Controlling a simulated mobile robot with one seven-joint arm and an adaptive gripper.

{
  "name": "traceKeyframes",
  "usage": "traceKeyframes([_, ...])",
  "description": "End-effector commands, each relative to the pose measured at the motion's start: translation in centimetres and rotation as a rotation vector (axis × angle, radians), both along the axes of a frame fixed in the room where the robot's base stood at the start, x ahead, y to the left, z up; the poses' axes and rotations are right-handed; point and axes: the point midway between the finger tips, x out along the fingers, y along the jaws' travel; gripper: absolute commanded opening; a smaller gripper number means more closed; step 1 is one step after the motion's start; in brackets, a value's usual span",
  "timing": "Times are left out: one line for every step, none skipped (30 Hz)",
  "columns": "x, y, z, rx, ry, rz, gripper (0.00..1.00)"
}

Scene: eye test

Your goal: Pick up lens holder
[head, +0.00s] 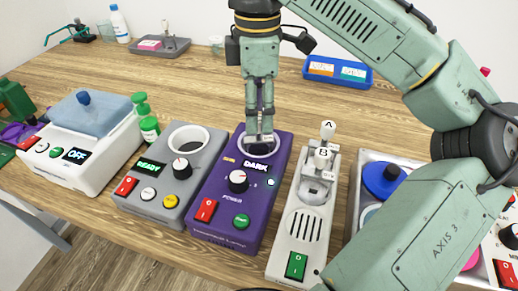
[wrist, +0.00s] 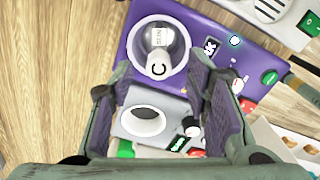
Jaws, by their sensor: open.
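The purple device (head: 222,222) stands in the middle of the table, its display reading "DARK". In the wrist view, a clear, bulb-like piece with a white tip marked "C" (wrist: 158,66) sits in the round white-rimmed well (wrist: 136,48) of this device. I cannot tell for sure that it is the lens holder.
A grey device (head: 150,190) showing "READY" stands left of the purple one. A pale device (head: 300,228) with upright white pieces marked A and B stands close on the right. A white machine (head: 100,150) is far left. The table behind (head: 150,85) is largely clear.

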Motion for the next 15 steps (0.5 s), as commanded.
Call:
traceKeyframes([0.0,0.0,-0.3,0.001,0.000,0.001,0.44])
traceKeyframes([0.0,0.0,-0.6,0.001,0.001,0.001,0.44])
traceKeyframes([0.0,0.0,-1.0,0.002,0.002,0.001,0.44])
traceKeyframes([0.0,0.0,-1.4,0.002,0.002,0.002,0.44])
traceKeyframes([0.0,0.0,-1.8,0.002,0.002,0.001,0.44])
traceKeyframes([0.0,-0.1,-2.3,0.001,0.001,-0.001,0.44])
traceKeyframes([0.0,-0.2,-2.8,0.000,0.002,-0.001,0.44])
traceKeyframes([0.0,-0.2,-3.3,-0.001,0.002,-0.001,0.44])
traceKeyframes([0.0,-0.1,-3.9,-0.002,0.000,-0.001,0.44])
traceKeyframes([0.0,-0.2,-4.3,-0.003,0.001,-0.001,0.44])
traceKeyframes([0.0,-0.1,-4.6,-0.001,0.000,-0.001,0.44])
traceKeyframes([0.0,-0.1,-4.9,-0.001,0.000,0.000,0.44])
traceKeyframes([0.0,-0.1,-5.0,-0.001,0.000,0.000,0.44])
traceKeyframes([0.0,-0.1,-5.2,-0.001,0.001,0.001,0.44])
traceKeyframes([0.0,-0.1,-5.3,-0.001,0.000,0.001,0.44])
